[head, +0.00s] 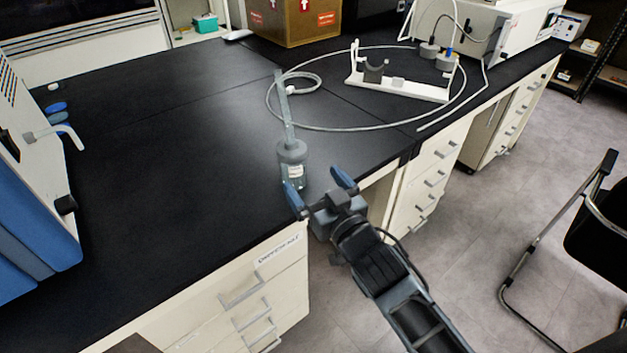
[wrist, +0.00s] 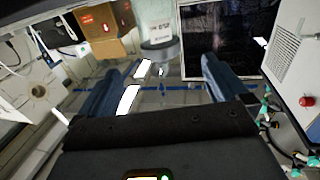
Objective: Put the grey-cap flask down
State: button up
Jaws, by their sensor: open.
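The grey-cap flask (head: 292,172) stands upright on the black bench top near its front edge, with a clear labelled body, a grey cap and a tall pale stem above it. My gripper (head: 319,186) is open at the bench edge, just right of and nearer than the flask. In the head view, the left finger overlaps the flask's lower part, so its base is partly hidden. In the wrist view, the flask (wrist: 160,25) shows at the top centre, beyond the open fingers (wrist: 161,66). Nothing is between the fingers.
A white stand (head: 400,84) with a grey cradle sits behind, ringed by a pale hose (head: 335,129). A cardboard box (head: 295,22) is at the back, and a blue-and-white machine (head: 35,190) at the left. The bench left of the flask is clear.

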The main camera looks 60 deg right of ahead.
jog(key=shift+s+a, duration=0.15)
jog(key=shift+s, duration=0.05)
jog(key=s+a+f+n+y, duration=0.2)
jog(key=s+a+y, duration=0.2)
jog(key=s+a, duration=0.7)
jog(key=s+a+r+n+y, duration=0.1)
jog(key=s+a+r+y, duration=0.1)
jog(key=s, duration=0.5)
jog(key=s+a+r+n+g+y, duration=0.1)
jog(key=s+a+r, duration=0.3)
jog(key=s, duration=0.4)
jog(key=shift+s+a+r+n+y, duration=0.15)
jog(key=shift+s+n+y, duration=0.1)
jog(key=shift+n+y, duration=0.4)
